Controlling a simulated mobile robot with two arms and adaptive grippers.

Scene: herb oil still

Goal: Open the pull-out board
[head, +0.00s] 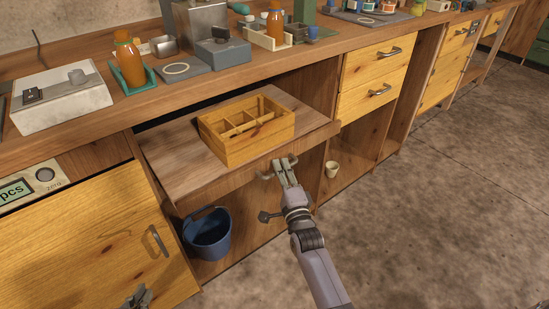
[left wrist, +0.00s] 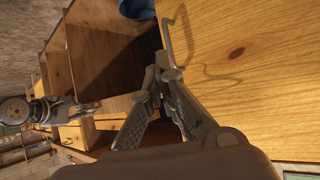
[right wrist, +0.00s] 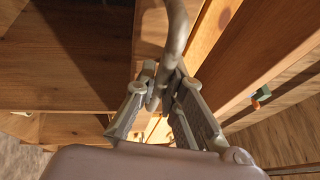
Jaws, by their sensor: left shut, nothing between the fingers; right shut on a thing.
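The pull-out board (head: 178,165) is a flat wooden shelf below the counter, sticking out of its opening. A divided wooden box (head: 262,148) stands on it. My right gripper (head: 285,166) is at the board's front edge, shut on the board's grey handle (right wrist: 177,30); the fingers partly hide the handle in the head view. My left gripper (head: 137,298) is shut and empty, low in front of the yellow cabinet door (head: 90,235). In the left wrist view its fingers (left wrist: 166,75) are close to the door's curved handle (left wrist: 182,20); whether they touch is unclear.
A blue bucket (head: 208,235) stands in the open bay below the board, and a small cream cup (head: 332,169) stands further right. Bottles, including an orange one (head: 130,65), and equipment stand on the counter. The floor (head: 430,210) at right is clear.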

